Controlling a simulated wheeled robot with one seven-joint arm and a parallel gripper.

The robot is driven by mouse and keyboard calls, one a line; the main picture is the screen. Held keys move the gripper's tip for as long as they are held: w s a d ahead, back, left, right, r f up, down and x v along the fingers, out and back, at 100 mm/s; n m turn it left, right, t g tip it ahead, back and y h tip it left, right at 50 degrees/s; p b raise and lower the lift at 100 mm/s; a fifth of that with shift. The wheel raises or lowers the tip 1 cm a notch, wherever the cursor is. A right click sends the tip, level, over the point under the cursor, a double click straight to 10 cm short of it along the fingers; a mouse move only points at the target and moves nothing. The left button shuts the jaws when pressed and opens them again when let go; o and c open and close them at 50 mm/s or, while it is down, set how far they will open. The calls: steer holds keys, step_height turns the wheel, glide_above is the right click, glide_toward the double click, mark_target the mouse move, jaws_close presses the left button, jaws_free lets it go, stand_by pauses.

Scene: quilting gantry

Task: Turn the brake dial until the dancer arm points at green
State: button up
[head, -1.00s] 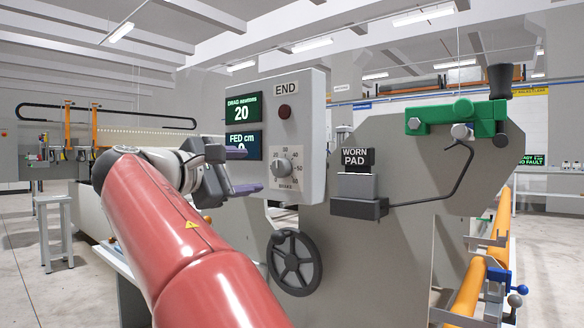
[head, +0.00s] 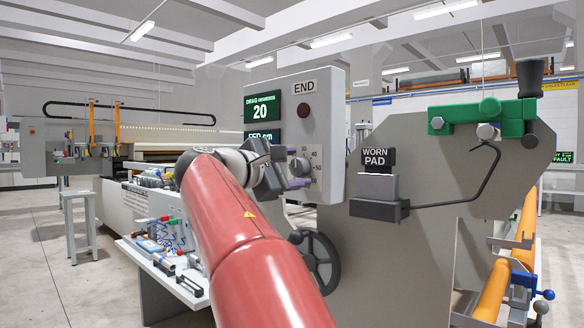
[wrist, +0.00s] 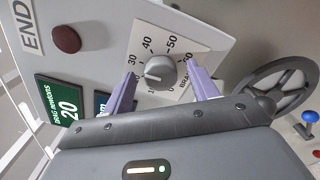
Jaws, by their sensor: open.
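The brake dial (wrist: 161,73) is a round grey knob on the panel (wrist: 190,25), with a numbered scale around it. Its pale pointer mark faces about 20. My gripper (wrist: 165,76) is open, with one purple finger on each side of the dial in the wrist view; I cannot tell whether they touch it. In the head view my gripper (head: 289,169) covers the dial's left part. The drag display (head: 262,110) reads 20. A thin dark bent rod (head: 484,178) runs up toward a green block (head: 487,113); I cannot tell whether it is the dancer arm.
A black handwheel (head: 322,264) is below the panel and also shows in the wrist view (wrist: 275,95). A WORN PAD block (head: 377,187) stands to its right. A red-brown button (head: 303,110) sits above the dial. A tool-laden bench (head: 165,270) is at left.

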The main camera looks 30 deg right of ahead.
steer(key=c, duration=1)
steer(key=shift+m, duration=0.3)
steer(key=m+b, duration=0.2)
steer(key=m, duration=0.1)
steer(key=shift+f, duration=0.15)
steer(key=shift+m+b, duration=0.55)
steer(key=shift+m, duration=0.95)
steer(key=o, duration=1)
